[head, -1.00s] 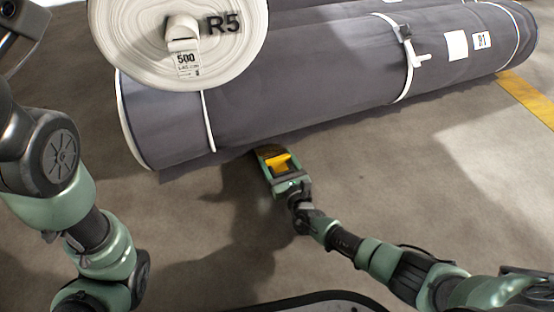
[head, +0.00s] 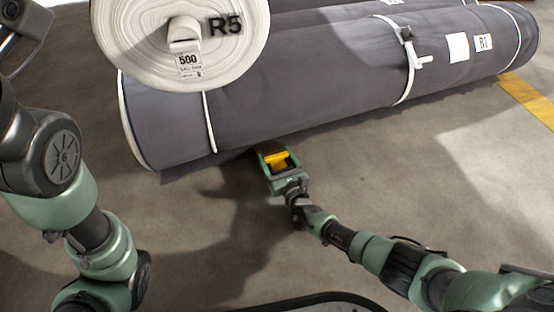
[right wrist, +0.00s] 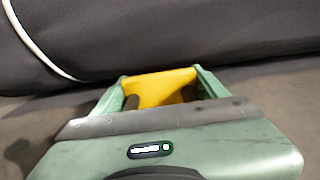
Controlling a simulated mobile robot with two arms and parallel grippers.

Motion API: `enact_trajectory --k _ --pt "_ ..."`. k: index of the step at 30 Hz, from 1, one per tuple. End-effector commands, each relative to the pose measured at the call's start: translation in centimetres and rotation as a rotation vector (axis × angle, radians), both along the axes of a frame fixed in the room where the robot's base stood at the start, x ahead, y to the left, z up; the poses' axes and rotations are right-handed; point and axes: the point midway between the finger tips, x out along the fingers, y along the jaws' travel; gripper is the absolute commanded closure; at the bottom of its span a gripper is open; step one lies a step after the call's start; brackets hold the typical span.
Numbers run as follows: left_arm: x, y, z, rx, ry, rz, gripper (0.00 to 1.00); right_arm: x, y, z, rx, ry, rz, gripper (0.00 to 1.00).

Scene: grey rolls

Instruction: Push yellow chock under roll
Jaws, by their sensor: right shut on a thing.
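The yellow chock (head: 276,159) is between the fingers of my right gripper (head: 274,155), low at the near edge of the grey roll (head: 300,90). In the right wrist view the chock (right wrist: 160,88) shows between the green fingers, with the grey roll (right wrist: 190,35) close in front of it. The right gripper is shut on the chock. Whether the chock touches the roll is hidden by the gripper and shadow. My left arm comes in at the left, but its gripper's fingers are not visible.
White straps (head: 410,70) circle the grey roll. A yellow floor line (head: 525,95) runs at the right. The concrete floor (head: 400,180) in front is clear.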

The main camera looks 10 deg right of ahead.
Motion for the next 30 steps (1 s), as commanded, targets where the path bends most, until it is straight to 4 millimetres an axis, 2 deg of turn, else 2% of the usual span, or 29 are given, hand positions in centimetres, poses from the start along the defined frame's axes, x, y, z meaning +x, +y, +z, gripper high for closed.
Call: enact_trajectory --k 29,30 --pt "0.0 0.0 0.0 -0.001 0.000 0.000 0.64 3.6 0.8 -0.4 -0.001 0.008 0.001 0.94" --pt "0.0 0.0 0.0 -0.001 0.000 0.000 0.64 3.7 0.7 -0.4 -0.001 0.009 0.000 0.25"
